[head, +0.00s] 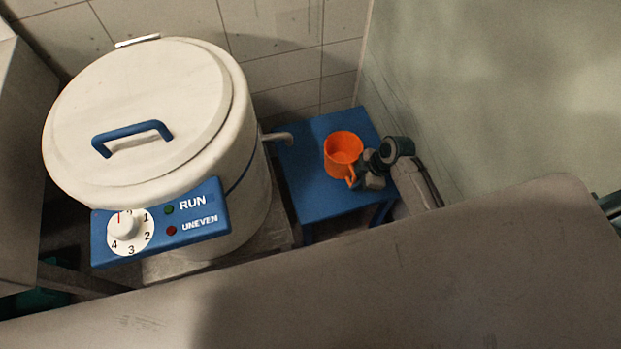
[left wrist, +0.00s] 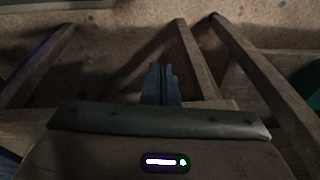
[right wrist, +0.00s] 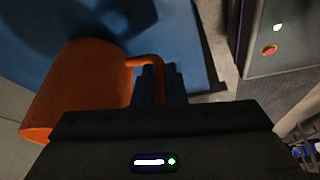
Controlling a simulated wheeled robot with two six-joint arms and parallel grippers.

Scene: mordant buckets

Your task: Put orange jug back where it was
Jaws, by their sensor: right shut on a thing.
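In the right wrist view the orange jug (right wrist: 85,85) shows at the left, and the handle runs into the fingers of my right gripper (right wrist: 157,75). I cannot tell whether the jug's base touches the stand. My left gripper (left wrist: 160,75) shows in the left wrist view with its fingers together and nothing visible between them.
A large white lidded drum (head: 140,110) with a blue control panel (head: 160,222) stands left of the stand. Its grey spout (head: 277,137) reaches over the stand's left edge. A pale wall (head: 480,90) closes the right side. A wide brown surface (head: 400,285) fills the front.

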